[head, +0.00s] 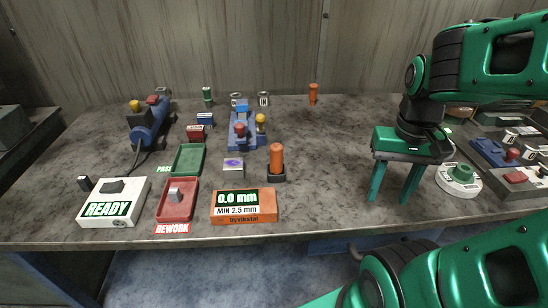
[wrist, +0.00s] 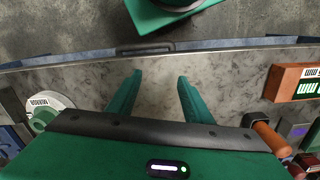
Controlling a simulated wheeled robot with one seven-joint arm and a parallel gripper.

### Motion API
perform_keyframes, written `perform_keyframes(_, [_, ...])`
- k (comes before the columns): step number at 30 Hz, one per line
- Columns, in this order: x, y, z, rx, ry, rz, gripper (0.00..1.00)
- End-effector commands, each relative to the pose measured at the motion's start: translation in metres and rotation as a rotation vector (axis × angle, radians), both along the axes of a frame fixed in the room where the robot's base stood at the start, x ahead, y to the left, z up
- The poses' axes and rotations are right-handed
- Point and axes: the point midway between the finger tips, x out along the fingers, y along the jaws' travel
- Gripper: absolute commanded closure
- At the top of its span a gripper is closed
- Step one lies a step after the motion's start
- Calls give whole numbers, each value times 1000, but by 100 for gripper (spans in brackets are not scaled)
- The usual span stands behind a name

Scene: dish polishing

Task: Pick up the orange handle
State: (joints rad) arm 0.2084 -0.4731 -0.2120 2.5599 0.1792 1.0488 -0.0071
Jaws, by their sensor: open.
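An orange handle (head: 276,156) stands upright in a small dark holder (head: 276,177) near the middle of the table. It also shows at the lower right of the wrist view (wrist: 268,137), partly cut off by my gripper's body. Another, smaller orange piece (head: 313,93) stands at the back of the table. My green gripper (head: 392,198) points down over the table, well to the right of the handle. Its two fingers are apart, with only bare tabletop between them in the wrist view (wrist: 160,77).
An orange gauge box (head: 244,216) sits just in front of the handle's holder. A blue fixture (head: 240,142) with knobs is behind it to the left. A round white base with a green knob (head: 459,180) stands right of my gripper. Tabletop between handle and gripper is clear.

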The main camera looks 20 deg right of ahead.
Motion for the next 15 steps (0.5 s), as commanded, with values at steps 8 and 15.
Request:
perform_keyframes(8, [78, 29, 41, -31, -11, 437, 54])
perform_keyframes(15, [183, 115, 73, -18, -11, 1070, 54])
